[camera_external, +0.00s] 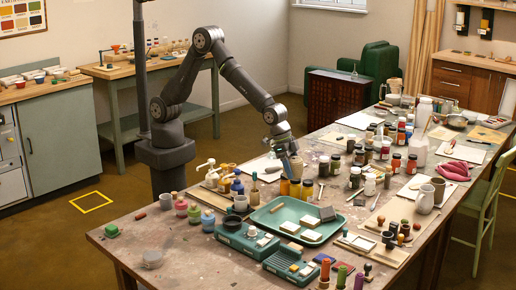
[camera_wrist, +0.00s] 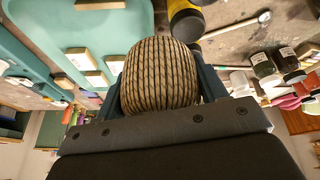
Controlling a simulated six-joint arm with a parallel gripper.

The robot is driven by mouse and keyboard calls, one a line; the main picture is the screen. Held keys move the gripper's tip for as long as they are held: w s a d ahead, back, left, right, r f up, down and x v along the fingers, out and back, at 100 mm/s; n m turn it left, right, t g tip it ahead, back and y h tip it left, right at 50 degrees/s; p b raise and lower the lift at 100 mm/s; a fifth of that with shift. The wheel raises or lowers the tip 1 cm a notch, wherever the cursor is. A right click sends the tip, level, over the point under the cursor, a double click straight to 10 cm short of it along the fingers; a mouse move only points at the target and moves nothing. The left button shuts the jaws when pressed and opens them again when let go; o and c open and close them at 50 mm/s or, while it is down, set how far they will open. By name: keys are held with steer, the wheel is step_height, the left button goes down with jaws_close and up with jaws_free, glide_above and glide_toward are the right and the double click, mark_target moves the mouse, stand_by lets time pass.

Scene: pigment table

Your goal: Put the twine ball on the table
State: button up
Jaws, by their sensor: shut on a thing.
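The twine ball (camera_wrist: 160,72), tan with dark stripes, fills the middle of the wrist view. My gripper (camera_external: 291,156) is shut on it, with a blue finger on either side of the ball in the wrist view. In the external view the gripper hangs over the middle of the table (camera_external: 192,258), above and behind the yellow jars, and the ball cannot be made out there. The tabletop also shows beyond the ball in the wrist view (camera_wrist: 232,43). I cannot tell the exact gap between ball and table.
A green tray (camera_external: 262,219) with pale blocks lies in front of the gripper. Yellow jars (camera_external: 295,188) stand just below it, and several dark jars (camera_external: 396,162) stand to the right. Green boxes (camera_external: 247,241) lie at the near edge. The table's near left corner is mostly bare.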

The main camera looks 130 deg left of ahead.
steer(key=s+a+n+y, duration=0.1)
steer(key=s+a+n, duration=0.2)
steer(key=a, duration=1.6)
steer(key=n+g+y, duration=0.1)
steer(key=n, duration=0.2)
glide_above(329, 156)
steer(key=f, duration=0.4)
steer(key=d+f, duration=0.1)
steer(key=f, duration=0.1)
steer(key=shift+w+f, duration=0.3)
steer(key=shift+s+a+f, duration=0.1)
steer(key=shift+a+f, duration=0.2)
steer(key=shift+f, duration=1.85)
steer(key=o, duration=1)
steer(key=shift+f, duration=0.15)
